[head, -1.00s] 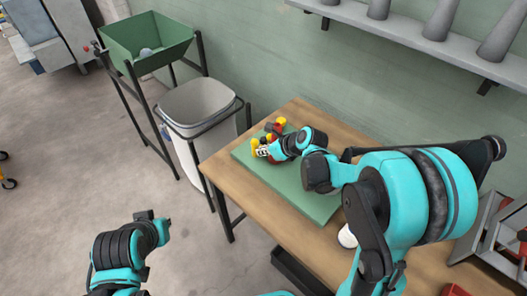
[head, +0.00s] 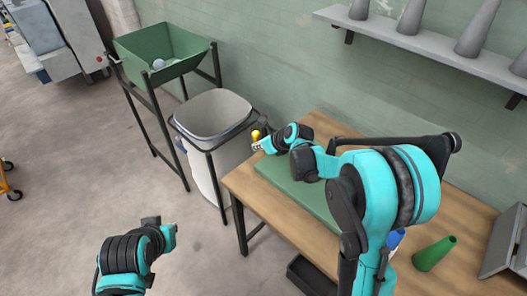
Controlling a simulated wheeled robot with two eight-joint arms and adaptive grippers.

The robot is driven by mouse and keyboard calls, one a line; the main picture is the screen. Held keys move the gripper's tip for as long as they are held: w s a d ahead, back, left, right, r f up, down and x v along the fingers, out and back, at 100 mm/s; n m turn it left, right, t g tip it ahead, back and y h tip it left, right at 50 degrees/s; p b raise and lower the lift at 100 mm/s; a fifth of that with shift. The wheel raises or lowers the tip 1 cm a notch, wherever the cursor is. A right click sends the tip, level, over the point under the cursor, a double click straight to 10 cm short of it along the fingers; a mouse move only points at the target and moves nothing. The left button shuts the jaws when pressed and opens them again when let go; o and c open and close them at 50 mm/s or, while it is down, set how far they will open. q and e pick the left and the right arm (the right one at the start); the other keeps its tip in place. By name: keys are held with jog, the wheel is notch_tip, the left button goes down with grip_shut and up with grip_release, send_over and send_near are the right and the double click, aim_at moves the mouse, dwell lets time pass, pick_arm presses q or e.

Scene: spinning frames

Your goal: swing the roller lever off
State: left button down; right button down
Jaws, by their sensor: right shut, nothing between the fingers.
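My right gripper (head: 258,146) is shut and empty at the far left corner of the green mat (head: 262,181) on the wooden table. A small yellow part (head: 256,134) shows right beside its fingertips; I cannot tell whether they touch. I cannot make out a roller lever as such. The device it would belong to is too small or hidden behind my right wrist.
A grey bin (head: 213,112) in a black frame stands left of the table, close to my right gripper. A green hopper (head: 143,48) is behind it. A wall shelf (head: 395,33) holds grey cones.

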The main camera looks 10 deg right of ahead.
jog(key=shift+w+a, duration=0.3)
jog(key=shift+w, duration=0.55)
jog(key=shift+r, duration=0.1)
